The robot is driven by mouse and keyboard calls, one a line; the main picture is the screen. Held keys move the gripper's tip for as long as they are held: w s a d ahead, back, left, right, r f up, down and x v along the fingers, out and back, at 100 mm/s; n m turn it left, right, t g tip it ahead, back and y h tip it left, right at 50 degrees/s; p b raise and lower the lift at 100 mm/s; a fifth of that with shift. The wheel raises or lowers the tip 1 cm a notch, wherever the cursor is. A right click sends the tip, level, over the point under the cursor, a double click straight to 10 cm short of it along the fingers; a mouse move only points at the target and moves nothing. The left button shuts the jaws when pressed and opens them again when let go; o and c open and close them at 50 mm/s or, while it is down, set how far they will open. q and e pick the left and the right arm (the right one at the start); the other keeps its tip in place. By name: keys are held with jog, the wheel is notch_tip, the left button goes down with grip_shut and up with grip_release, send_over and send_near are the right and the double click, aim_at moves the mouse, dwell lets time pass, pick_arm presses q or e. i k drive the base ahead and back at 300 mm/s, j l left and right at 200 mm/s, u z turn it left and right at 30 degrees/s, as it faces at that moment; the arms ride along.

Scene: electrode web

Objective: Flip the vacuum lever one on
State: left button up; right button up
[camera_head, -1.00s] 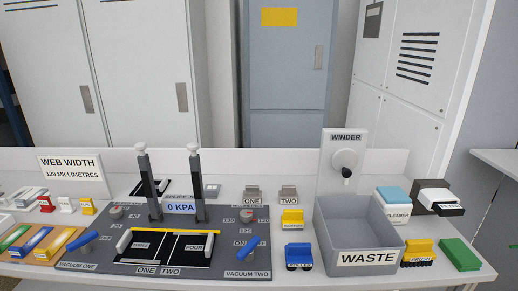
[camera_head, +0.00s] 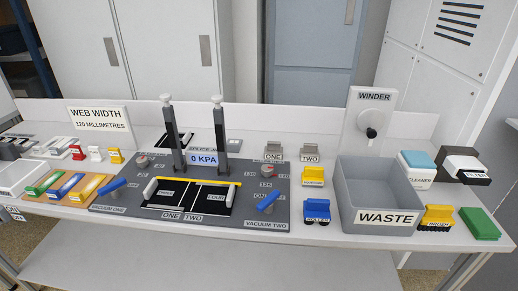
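The blue vacuum one lever (camera_head: 112,184) sits on the left side of the grey splice board (camera_head: 140,214), above the label VACUUM ONE (camera_head: 108,209). It slants, with its higher end to the right. A second blue lever, vacuum two (camera_head: 268,202), sits at the board's right side above its own label. A display (camera_head: 202,159) between the two dark posts reads 0 KPA. Neither of my grippers shows in the head view.
A grey WASTE bin (camera_head: 388,217) stands right of the board, with a blue roller (camera_head: 317,209) and yellow block (camera_head: 313,176) between. Left are a wooden tray of coloured strips (camera_head: 98,188) and a web width sign (camera_head: 98,118). The table's front strip is clear.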

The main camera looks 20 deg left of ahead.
aim_at(112, 188)
jog(key=u, duration=1.85)
jog(key=i, duration=0.05)
